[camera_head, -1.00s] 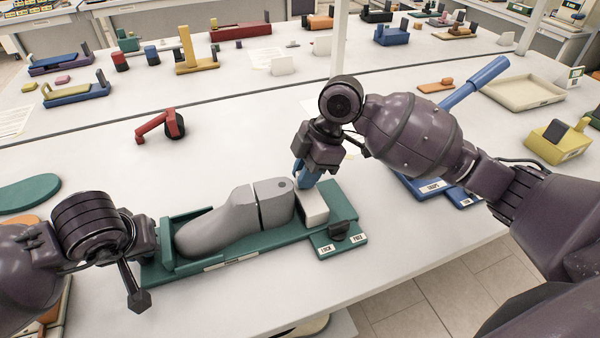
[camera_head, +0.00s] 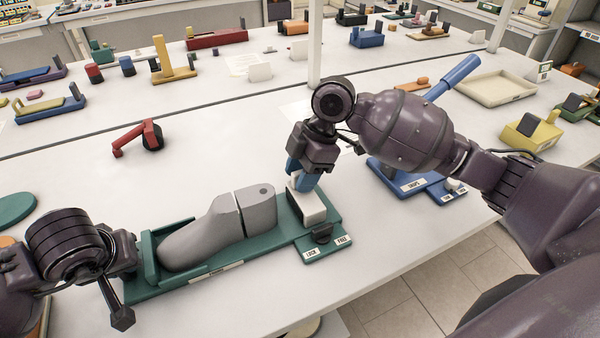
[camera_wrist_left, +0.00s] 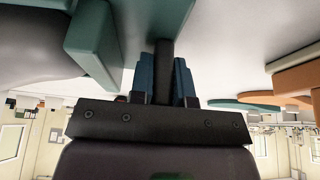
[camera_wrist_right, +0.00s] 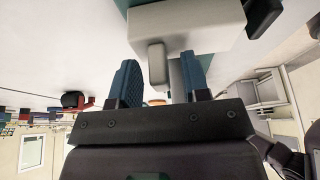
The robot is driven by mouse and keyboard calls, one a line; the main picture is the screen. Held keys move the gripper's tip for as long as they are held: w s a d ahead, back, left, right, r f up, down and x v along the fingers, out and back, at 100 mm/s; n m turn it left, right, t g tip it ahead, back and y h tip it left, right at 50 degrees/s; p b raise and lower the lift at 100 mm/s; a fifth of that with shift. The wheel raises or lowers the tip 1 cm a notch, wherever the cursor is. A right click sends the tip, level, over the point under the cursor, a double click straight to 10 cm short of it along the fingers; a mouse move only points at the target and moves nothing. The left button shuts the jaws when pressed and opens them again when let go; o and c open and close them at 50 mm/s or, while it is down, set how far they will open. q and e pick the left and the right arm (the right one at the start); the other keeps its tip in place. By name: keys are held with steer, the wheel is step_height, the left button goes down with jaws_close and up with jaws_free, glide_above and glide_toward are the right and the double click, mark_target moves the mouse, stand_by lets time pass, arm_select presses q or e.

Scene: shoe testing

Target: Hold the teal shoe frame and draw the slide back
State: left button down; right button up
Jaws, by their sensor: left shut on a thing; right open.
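The teal shoe frame (camera_head: 216,274) lies on the white table, with a grey two-part shoe form (camera_head: 205,239) in it. A white slide block (camera_head: 309,206) stands at its right end, next to a black knob (camera_head: 322,233) between two labels. My left gripper (camera_head: 131,256) is at the frame's left end. In the left wrist view its blue fingers (camera_wrist_left: 164,82) are shut on a dark bar. My right gripper (camera_head: 300,178) is above the slide block. In the right wrist view its blue fingers (camera_wrist_right: 160,85) are open, one on each side of the block's pale tab (camera_wrist_right: 157,63); contact is unclear.
A blue fixture (camera_head: 415,183) with a long handle stands behind my right arm. A red clamp-like piece (camera_head: 138,138) lies behind the frame. The table between the frame and the back row is mostly clear.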

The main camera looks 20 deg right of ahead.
steer(key=v, duration=1.2)
arm_select(q)
steer(key=c, duration=1)
jaws_free()
